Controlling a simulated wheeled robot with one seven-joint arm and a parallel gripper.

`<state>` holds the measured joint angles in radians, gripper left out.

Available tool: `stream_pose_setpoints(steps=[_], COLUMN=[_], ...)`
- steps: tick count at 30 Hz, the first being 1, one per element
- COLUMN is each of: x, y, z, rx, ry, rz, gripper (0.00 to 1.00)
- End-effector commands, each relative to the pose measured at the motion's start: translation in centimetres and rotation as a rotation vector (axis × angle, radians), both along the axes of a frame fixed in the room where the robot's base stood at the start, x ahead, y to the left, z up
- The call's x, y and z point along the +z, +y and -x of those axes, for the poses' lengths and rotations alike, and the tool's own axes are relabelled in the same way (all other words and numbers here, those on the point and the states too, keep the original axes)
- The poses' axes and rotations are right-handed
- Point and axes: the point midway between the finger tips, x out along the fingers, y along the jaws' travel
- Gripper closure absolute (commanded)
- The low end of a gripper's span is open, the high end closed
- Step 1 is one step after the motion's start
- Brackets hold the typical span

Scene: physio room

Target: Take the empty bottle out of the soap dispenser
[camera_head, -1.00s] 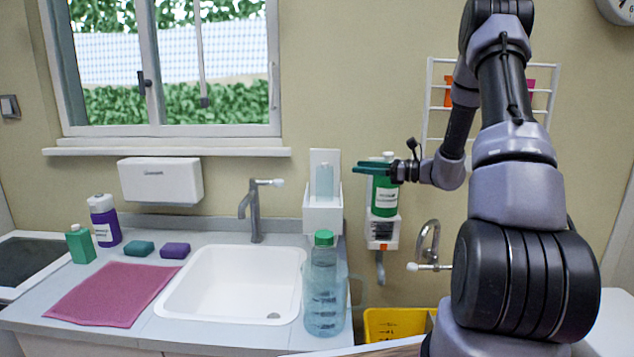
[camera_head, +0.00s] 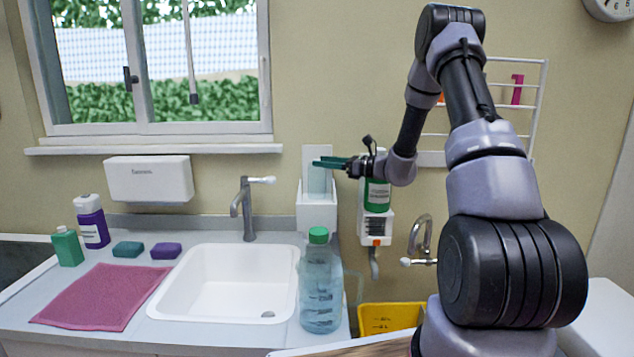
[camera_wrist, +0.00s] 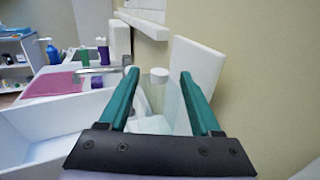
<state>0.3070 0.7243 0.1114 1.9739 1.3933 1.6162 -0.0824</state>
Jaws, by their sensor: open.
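A white soap dispenser (camera_head: 317,216) with a tall back plate is on the wall right of the tap. A translucent pale bottle (camera_head: 319,182) stands upright in it. My gripper (camera_head: 318,163) reaches in from the right at the height of the bottle's top. In the wrist view, my open gripper (camera_wrist: 159,74) has its teal fingers on either side of the bottle (camera_wrist: 163,92) and its white cap, with gaps visible. I cannot tell whether the fingers are fully around it in depth. A second dispenser (camera_head: 375,230) to the right holds a green bottle (camera_head: 377,194), partly hidden by my wrist.
A clear jug-like bottle with green cap (camera_head: 320,285) stands on the counter below the dispenser. The sink (camera_head: 222,285), tap (camera_head: 246,208), pink cloth (camera_head: 100,296) and several bottles and sponges are left. A yellow bin (camera_head: 388,318) is below right. A wall rack (camera_head: 540,110) hangs behind my arm.

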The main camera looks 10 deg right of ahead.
Motion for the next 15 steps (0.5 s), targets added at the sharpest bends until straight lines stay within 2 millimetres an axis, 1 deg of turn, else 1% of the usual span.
stream_pose_setpoints(steps=[2, 8, 11, 12, 13, 14, 15], x=[0.01, 0.01, 0.01, 0.02, 0.02, 0.02, 0.02], y=[0.34, 0.34, 0.33, 0.33, 0.33, 0.32, 0.32], z=[-0.21, -0.23, -0.22, -0.22, -0.22, -0.22, -0.22], rx=[0.000, 0.000, 0.000, 0.000, 0.000, 0.000, 0.000], ry=[0.000, 0.000, 0.000, 0.000, 0.000, 0.000, -0.001], rz=[0.000, 0.000, 0.000, 0.000, 0.000, 0.000, 0.001], gripper=[0.35, 0.35, 0.70, 0.85, 0.96, 1.00, 1.00])
